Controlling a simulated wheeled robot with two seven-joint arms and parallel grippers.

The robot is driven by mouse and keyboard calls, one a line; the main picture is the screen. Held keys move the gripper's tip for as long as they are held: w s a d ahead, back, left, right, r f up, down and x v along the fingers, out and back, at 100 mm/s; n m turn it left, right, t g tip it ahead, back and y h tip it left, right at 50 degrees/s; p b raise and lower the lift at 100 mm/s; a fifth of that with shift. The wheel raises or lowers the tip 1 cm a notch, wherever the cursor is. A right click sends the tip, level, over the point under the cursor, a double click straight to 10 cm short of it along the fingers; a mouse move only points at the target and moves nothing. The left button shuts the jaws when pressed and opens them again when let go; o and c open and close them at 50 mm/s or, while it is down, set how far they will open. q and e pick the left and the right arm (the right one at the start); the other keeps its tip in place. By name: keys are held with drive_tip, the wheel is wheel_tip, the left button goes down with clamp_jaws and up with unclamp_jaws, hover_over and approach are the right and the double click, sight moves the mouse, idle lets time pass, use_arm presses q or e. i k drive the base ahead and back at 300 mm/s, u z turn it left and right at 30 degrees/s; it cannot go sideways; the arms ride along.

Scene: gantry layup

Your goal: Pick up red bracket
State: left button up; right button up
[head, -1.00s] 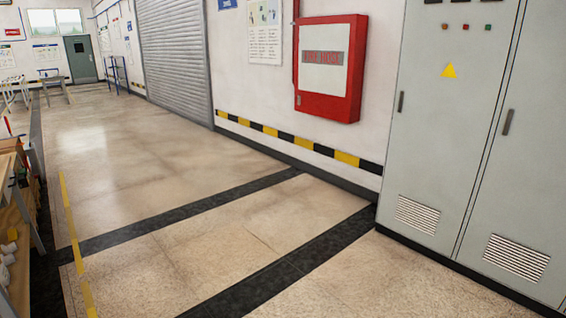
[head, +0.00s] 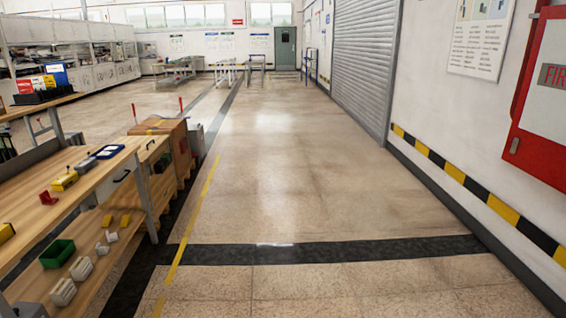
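A small red piece that looks like the red bracket (head: 48,198) sits on the wooden top of the workbench (head: 95,180) at the left of the head view. It lies near the bench's front edge, beside a yellow item (head: 65,181). Neither of my grippers is in the head view, so whether they are open or shut does not show.
The bench's lower shelf holds a green bin (head: 57,253) and several small white and yellow parts. A wooden crate (head: 172,140) stands beyond the bench. The aisle floor (head: 270,190) is clear. A red fire hose cabinet (head: 545,100) hangs on the right wall.

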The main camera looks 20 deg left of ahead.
sight(45, 198)
drive_tip(key=u, duration=1.25)
drive_tip(key=i, duration=1.3)
drive_tip(key=u, duration=1.05)
